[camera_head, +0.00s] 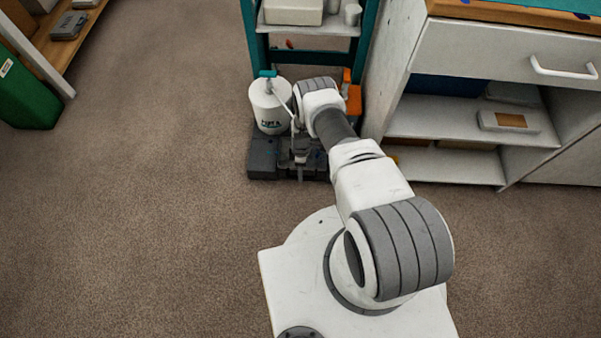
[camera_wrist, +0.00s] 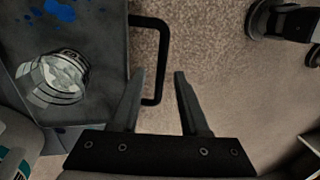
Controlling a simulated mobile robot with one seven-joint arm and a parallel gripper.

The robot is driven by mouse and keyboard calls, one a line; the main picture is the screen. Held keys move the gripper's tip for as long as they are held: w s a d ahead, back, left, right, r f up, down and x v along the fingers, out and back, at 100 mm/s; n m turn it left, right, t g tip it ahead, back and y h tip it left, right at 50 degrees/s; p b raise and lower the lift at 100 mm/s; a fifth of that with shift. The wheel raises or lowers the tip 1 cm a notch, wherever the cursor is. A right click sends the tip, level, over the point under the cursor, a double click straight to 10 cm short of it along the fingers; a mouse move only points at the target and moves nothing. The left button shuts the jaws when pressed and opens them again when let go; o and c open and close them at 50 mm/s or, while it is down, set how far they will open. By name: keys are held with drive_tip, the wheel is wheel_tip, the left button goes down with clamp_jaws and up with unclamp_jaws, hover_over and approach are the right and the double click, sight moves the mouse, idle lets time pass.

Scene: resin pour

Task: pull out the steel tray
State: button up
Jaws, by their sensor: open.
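The steel tray (camera_head: 263,158) is dark grey and sits low at the foot of a teal rack in the head view. In the wrist view the tray (camera_wrist: 100,30) fills the left side, with blue stains and a black bar handle (camera_wrist: 163,50) on its edge. My gripper (camera_wrist: 160,75) is open. In the wrist view the handle's outer bar runs down between its two fingers; whether they are level with it in depth I cannot tell. In the head view my gripper (camera_head: 299,155) is over the tray's front, partly hidden by my arm.
A clear, ridged cup-like object (camera_wrist: 55,78) rests on the tray. A white pump tub (camera_head: 270,107) stands at the tray's left part. The teal rack (camera_head: 250,40) rises behind, and a white cabinet (camera_head: 450,60) stands close on the right. The carpet in front and left is clear.

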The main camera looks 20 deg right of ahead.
drive_tip(key=shift+c, duration=0.2)
clamp_jaws()
idle(1.3)
